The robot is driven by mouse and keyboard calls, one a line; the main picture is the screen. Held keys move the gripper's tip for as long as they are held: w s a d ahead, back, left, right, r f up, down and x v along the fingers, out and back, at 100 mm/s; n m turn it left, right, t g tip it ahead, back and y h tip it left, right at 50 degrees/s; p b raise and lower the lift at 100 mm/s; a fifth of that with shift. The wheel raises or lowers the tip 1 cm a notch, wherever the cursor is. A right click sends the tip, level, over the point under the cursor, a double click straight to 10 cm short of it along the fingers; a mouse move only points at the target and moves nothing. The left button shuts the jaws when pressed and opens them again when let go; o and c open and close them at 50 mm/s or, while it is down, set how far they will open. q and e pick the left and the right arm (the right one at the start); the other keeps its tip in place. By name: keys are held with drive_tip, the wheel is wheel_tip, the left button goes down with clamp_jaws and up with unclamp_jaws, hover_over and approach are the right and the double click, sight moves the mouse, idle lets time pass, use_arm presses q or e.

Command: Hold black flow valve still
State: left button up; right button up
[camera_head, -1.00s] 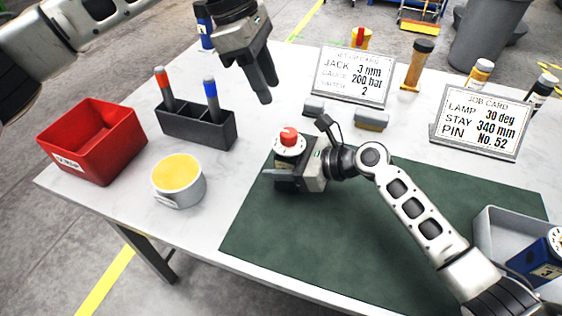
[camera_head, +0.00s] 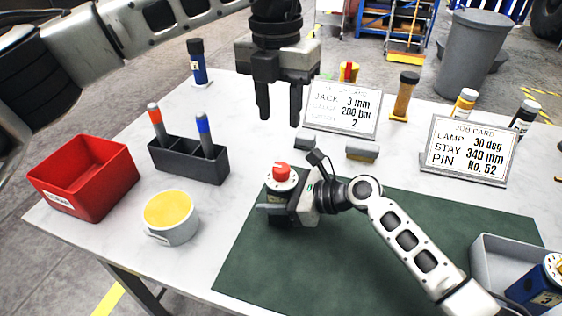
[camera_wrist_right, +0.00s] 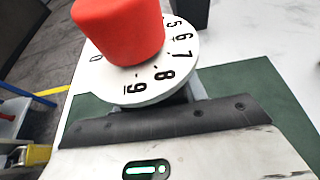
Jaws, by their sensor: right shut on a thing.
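The flow valve shows a red knob (camera_head: 281,170) above a white numbered dial (camera_head: 282,184) near the back left edge of the green mat. My right gripper (camera_head: 275,211) is shut around the valve below the dial, and its dark body is mostly hidden. In the right wrist view the red knob (camera_wrist_right: 118,28) and the dial (camera_wrist_right: 160,75) with its figures stand close above the gripper's dark jaw (camera_wrist_right: 170,122). My left gripper (camera_head: 279,108) hangs above the table behind the valve, fingers apart, with nothing between them.
A red bin (camera_head: 85,178), a yellow-filled cup (camera_head: 171,218) and a pen holder (camera_head: 187,160) stand at left. Two cards (camera_head: 341,107) (camera_head: 467,151) stand at the back. A grey tray (camera_head: 492,247) holds a blue item at right. The green mat (camera_head: 310,260) is mostly clear.

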sight(281, 167)
use_arm(q)
drive_tip(key=shift+n, duration=0.8)
wheel_tip(281, 167, down, 12)
drive_tip(key=shift+d+r, duration=0.1)
drive_tip(key=shift+d, duration=0.05)
drive_tip(key=c, duration=0.7)
